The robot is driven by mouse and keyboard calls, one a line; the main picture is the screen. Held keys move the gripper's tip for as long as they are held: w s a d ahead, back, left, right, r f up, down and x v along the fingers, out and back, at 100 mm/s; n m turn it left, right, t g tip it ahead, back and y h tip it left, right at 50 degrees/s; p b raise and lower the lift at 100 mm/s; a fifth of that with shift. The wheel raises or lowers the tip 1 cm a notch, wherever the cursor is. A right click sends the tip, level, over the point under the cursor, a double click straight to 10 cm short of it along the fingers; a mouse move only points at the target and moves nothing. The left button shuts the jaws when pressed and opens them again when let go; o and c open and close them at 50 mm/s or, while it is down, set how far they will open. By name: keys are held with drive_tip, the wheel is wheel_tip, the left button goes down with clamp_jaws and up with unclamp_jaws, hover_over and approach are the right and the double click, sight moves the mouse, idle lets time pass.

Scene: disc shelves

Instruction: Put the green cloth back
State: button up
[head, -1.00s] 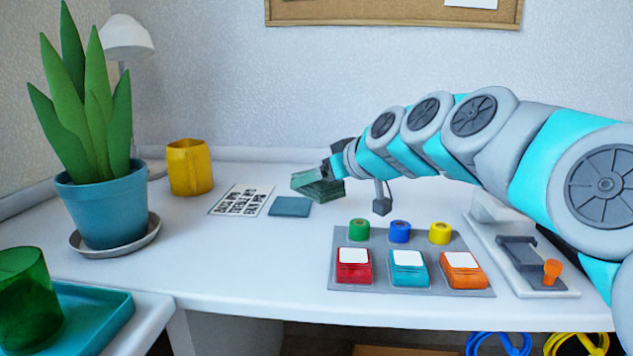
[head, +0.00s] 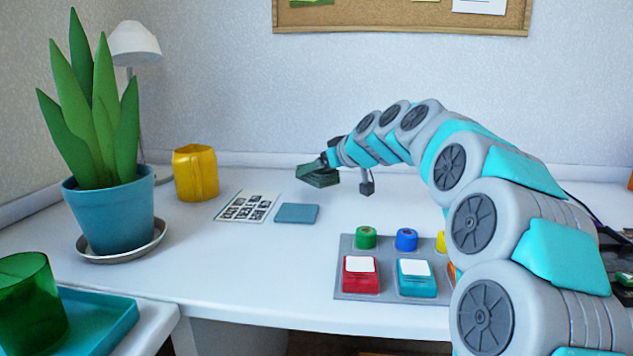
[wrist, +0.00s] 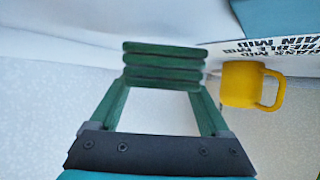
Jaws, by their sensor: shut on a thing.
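The green cloth (head: 318,176) is a dark green folded stack held in my gripper (head: 325,166), a little above the white desk. In the wrist view the folded green cloth (wrist: 163,64) sits between the green fingertips of my gripper (wrist: 160,84), which is shut on it. In the head view the cloth is behind and slightly right of a flat blue-grey square (head: 297,213) that lies on the desk. A printed card (head: 247,207) lies left of that square.
A yellow mug (head: 195,173) stands behind the card; it also shows in the wrist view (wrist: 241,84). A potted plant (head: 108,215) is at left. A grey panel (head: 347,247) with coloured blocks and rings is in front. The desk behind the panel is clear.

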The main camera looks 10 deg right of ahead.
drive_tip(key=shift+w, duration=0.55)
drive_tip(key=shift+f, duration=1.85)
drive_tip(key=shift+f+b, duration=0.2)
drive_tip(key=shift+b, duration=0.2)
drive_tip(key=o, duration=1.2)
drive_tip(key=shift+r, duration=0.1)
drive_tip(key=shift+s+d+r+p, duration=0.15)
drive_tip(key=shift+r+p, duration=0.15)
drive_tip(key=v, duration=1.1)
drive_tip(key=shift+s+d, duration=0.1)
drive_tip(key=shift+s, duration=0.2)
